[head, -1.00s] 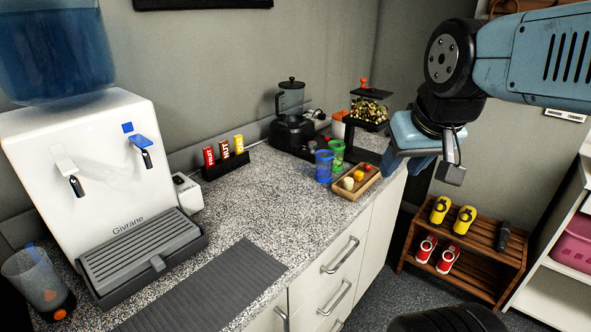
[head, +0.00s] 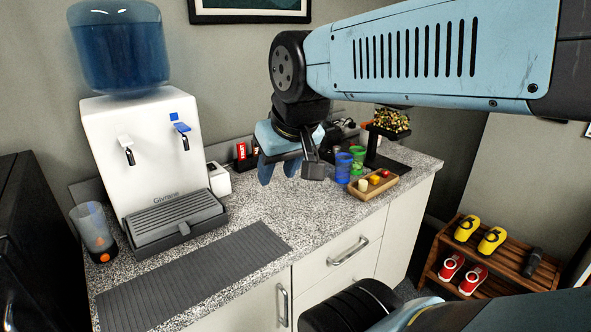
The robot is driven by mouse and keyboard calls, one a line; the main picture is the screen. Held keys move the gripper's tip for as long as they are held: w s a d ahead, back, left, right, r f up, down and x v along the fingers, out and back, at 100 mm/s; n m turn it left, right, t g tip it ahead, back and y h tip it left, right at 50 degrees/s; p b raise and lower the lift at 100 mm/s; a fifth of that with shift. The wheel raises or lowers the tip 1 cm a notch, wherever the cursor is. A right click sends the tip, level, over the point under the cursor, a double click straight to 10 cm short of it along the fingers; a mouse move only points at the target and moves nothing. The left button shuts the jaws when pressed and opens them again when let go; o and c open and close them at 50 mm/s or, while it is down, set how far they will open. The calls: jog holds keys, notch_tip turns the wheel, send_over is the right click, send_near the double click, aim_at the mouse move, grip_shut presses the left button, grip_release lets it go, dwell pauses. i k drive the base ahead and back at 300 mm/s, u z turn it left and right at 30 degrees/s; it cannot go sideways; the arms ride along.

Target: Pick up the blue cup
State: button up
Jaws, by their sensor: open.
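The blue cup (head: 342,168) stands upright on the granite counter towards the back right. A green cup (head: 357,160) stands close beside it on the right, and a wooden tray (head: 366,196) lies just in front of both. My gripper (head: 279,171) hangs over the counter to the left of the blue cup in the picture. Its fingers point down, apart and with nothing between them. It is clear of the cup.
A water dispenser (head: 158,150) stands at the left, with a clear bottle (head: 93,232) beside it. A ribbed grey mat (head: 200,275) lies along the counter's front. A snack stand (head: 384,135) is behind the cups. A shoe rack (head: 450,275) stands right of the counter.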

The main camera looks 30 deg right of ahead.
aim_at(344, 161)
jog(key=u, duration=1.8)
jog(key=k, duration=0.45)
jog(key=z, duration=0.7)
jog(key=k, duration=0.8)
jog(key=z, duration=1.4)
jog(key=i, duration=1)
jog(key=z, duration=0.05)
